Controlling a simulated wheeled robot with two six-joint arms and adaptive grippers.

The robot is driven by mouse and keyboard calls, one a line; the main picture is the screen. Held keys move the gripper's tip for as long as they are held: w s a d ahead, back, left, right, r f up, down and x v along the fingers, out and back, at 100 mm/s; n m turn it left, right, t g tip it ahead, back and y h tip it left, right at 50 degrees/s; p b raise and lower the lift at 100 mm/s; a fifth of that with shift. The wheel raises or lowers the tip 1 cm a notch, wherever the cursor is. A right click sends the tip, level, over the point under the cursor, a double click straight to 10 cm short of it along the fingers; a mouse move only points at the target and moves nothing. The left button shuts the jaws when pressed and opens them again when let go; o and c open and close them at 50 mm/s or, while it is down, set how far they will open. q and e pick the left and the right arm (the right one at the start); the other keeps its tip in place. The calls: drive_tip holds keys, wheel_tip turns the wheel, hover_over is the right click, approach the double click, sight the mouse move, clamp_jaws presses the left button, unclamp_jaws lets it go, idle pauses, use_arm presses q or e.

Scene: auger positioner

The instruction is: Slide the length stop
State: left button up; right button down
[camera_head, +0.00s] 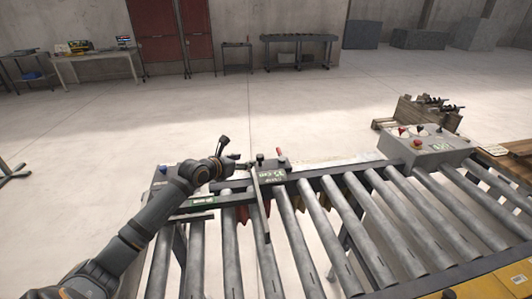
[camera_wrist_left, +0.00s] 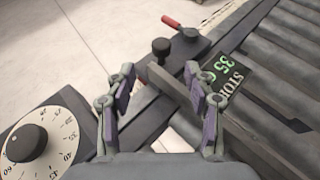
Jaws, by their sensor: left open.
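The length stop (camera_head: 272,172) sits on the rail along the far side of the roller conveyor. It has a black knob, a red-handled lever and a long thin plate reaching over the rollers. My left gripper (camera_head: 238,164) is just left of the stop. In the wrist view the open left gripper (camera_wrist_left: 163,100) has its two fingers apart, with the stop's grey bar appearing between them; contact cannot be told. My right gripper is in neither view.
A box with a numbered dial (camera_wrist_left: 38,138) stands left of my left gripper. Grey rollers (camera_head: 330,215) fill the near side. A control box (camera_head: 425,147) with a red button stands at the right of the conveyor. Open floor lies beyond.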

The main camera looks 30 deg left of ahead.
sight(259, 157)
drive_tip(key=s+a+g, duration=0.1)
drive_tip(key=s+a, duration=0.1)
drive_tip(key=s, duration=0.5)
use_arm(q)
drive_tip(key=x, duration=0.3)
drive_tip(key=p+x, duration=0.1)
drive_tip(key=shift+w+d, duration=0.3)
drive_tip(key=shift+w, duration=0.05)
drive_tip(key=x, duration=0.4)
drive_tip(key=shift+w+a+f, duration=0.15)
drive_tip(key=shift+w, duration=0.1)
drive_tip(key=shift+w+f, duration=0.1)
drive_tip(key=shift+w, duration=0.05)
drive_tip(key=c, duration=0.8)
clamp_jaws()
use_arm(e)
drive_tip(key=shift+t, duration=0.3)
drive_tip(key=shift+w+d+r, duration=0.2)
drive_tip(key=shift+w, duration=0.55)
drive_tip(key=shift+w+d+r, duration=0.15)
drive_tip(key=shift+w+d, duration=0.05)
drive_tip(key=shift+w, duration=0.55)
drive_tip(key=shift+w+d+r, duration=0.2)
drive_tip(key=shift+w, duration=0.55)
